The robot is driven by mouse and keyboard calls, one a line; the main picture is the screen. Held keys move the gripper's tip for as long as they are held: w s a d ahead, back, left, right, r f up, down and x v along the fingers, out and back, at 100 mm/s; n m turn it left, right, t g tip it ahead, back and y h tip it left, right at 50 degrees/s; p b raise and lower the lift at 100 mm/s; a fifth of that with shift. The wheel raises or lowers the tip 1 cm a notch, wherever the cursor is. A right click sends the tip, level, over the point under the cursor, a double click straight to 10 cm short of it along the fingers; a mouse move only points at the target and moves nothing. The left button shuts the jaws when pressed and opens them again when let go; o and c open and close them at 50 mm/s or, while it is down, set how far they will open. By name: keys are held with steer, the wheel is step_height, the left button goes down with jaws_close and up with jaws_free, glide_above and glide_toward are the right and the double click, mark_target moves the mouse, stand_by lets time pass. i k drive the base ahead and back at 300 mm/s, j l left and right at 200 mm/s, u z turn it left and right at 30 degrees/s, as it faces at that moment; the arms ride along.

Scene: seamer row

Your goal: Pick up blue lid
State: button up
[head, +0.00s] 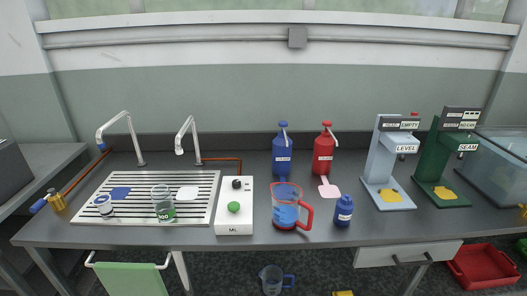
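A small round white-and-blue piece (103,200) lies at the left end of the slatted metal drainboard (83,210); it may be the blue lid, but it is too small to be sure. Another small round pale piece (107,211) lies just in front of it. A flat blue patch (121,192), like a cloth, lies behind and to the right of them. A blue bottle (344,212) with a blue cap stands right of the middle of the bench. My gripper is not in view.
A glass jar (162,200) stands on the drainboard below two taps. A white box with a green button (234,220) and a red-handled jug with blue contents (286,212) stand mid-bench. Blue and red pump bottles (323,155) stand behind. Grey and green seamers (437,165) stand right.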

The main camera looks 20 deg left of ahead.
mark_target(101, 200)
steer(key=u, duration=1.55)
